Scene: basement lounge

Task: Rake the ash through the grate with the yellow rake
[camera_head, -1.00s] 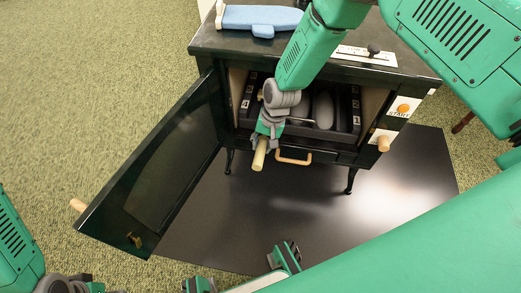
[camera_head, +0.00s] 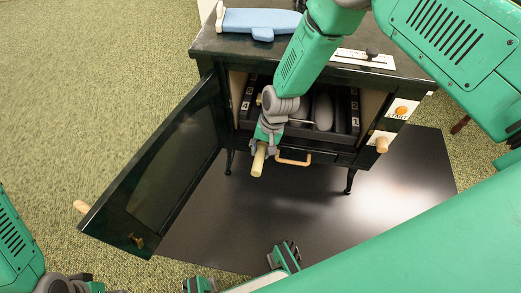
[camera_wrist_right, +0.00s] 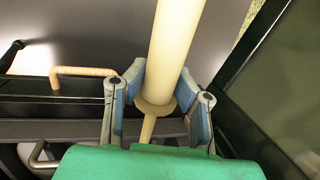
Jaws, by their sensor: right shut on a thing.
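My right gripper (camera_head: 267,138) is shut on the pale yellow rake handle (camera_head: 257,164) at the open mouth of the black stove (camera_head: 222,42). The handle points out toward me. In the right wrist view, the handle (camera_wrist_right: 172,50) runs between the fingers (camera_wrist_right: 160,106), with a collar and a thinner shaft beyond. The rake's head is hidden. Inside the stove, a dark tray (camera_head: 354,112) holds grey rounded shapes (camera_head: 322,112); ash and grate cannot be made out clearly. My left gripper (camera_head: 243,272) appears open and empty at the bottom edge, partly cut off.
The stove door (camera_head: 165,165) stands wide open at left. A wooden drawer handle (camera_head: 293,160) sits below the opening. A start button (camera_head: 401,110) and wooden knob (camera_head: 382,145) are at right. A blue item (camera_head: 262,22) lies on top. The black floor mat (camera_head: 300,215) is mostly clear.

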